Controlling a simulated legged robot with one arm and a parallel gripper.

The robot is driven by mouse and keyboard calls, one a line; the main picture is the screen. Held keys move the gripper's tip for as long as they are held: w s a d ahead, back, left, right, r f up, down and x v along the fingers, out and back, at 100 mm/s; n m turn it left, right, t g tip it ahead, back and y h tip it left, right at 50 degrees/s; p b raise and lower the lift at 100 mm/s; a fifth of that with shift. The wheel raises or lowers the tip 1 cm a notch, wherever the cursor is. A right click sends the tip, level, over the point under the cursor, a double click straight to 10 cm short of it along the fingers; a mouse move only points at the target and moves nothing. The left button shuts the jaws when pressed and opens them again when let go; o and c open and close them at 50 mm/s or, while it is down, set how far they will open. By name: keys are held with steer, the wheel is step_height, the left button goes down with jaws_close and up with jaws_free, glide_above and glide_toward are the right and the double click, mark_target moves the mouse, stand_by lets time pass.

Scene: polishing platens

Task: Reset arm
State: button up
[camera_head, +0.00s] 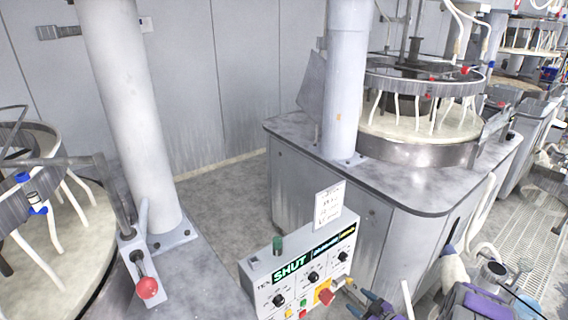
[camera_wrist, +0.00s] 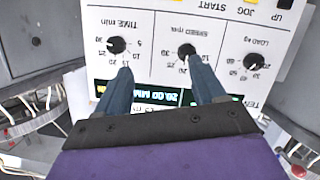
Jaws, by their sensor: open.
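My gripper (camera_head: 364,304) is at the bottom of the head view, in front of the control panel (camera_head: 262,284). In the wrist view my gripper (camera_wrist: 163,72) has its two dark blue fingers apart, with nothing between them. The panel (camera_wrist: 150,20) fills the upper part of that view, upside down. Its time knob (camera_wrist: 116,45), speed knob (camera_wrist: 187,50) and load knob (camera_wrist: 253,61) show beyond the fingers. I cannot tell whether a fingertip touches the panel.
A red emergency button (camera_head: 325,296) sits on the panel front. A lever with a red ball (camera_head: 147,288) stands at left by a grey column (camera_head: 130,110). A polishing machine (camera_head: 390,185) stands behind the panel. Open floor (camera_head: 225,190) shows between the machines.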

steer(key=w+d+r+m+g+h, duration=0.25)
steer(key=d+r+h, duration=0.35)
steer(key=r, duration=0.4)
steer(key=s+a+r+m+g+h, duration=0.1)
steer(key=s+r+g+h, duration=0.1)
steer(key=s+r, duration=0.3)
steer(key=s+r+m+g+h, duration=0.2)
steer(key=s+r, duration=0.1)
steer(key=r, duration=0.5)
steer(key=s+a+r+m+g, duration=0.1)
steer(key=s+a+r, duration=0.3)
steer(key=s, duration=0.8)
steer(key=s+a+r+m+g+y, duration=0.1)
steer(key=s+a+r+g, duration=0.3)
steer(key=s+a, duration=0.4)
steer(key=s+a+r+m+g+y, duration=0.1)
steer(key=s+a, duration=0.5)
steer(key=s, duration=1.1)
step_height(320, 180, up, 3)
steer(key=shift+s+a+r+m+g, duration=0.15)
steer(key=shift+s+m+g, duration=0.25)
steer(key=shift+m+g, duration=0.4)
steer(key=shift+w, duration=0.15)
